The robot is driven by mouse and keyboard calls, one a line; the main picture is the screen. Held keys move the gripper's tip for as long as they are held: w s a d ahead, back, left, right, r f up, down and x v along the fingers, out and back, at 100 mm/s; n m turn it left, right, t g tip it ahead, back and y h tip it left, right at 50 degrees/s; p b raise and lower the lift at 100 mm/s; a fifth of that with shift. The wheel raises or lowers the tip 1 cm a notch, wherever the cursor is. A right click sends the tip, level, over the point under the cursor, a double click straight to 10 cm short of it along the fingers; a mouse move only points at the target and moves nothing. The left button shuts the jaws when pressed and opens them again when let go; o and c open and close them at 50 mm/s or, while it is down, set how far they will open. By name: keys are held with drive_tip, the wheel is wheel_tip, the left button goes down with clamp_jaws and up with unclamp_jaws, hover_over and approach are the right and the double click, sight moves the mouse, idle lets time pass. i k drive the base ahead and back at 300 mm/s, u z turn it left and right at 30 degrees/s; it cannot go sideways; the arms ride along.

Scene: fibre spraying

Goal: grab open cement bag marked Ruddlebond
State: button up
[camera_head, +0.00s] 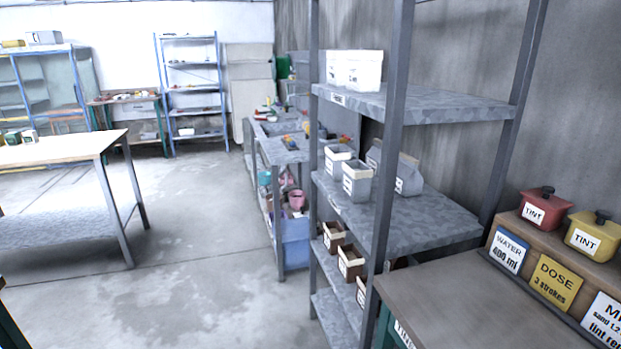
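A grey metal rack (440,107) stands right of centre. On its middle shelf are two grey bags with open pale tops, one at the front (357,184) and one just behind it (337,158). A larger grey bag with a folded top (408,175) stands behind them, partly hidden by a rack post. Each has a small white label, too small to read, so I cannot tell which is Ruddlebond. White open-topped bags (362,71) stand on the top shelf. Brown open-topped containers (350,263) stand on a lower shelf. My gripper is not in view.
A bench (440,300) at the front right holds red (545,205) and yellow (592,235) TINT pots and signs. A rack post crosses in front of the middle shelf. A table (70,150) stands left. The concrete floor (200,240) between is clear.

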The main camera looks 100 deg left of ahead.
sight(357, 176)
drive_tip(key=z, duration=0.05)
drive_tip(key=k, duration=0.1)
drive_tip(key=u, duration=2.9)
drive_tip(key=i, duration=0.95)
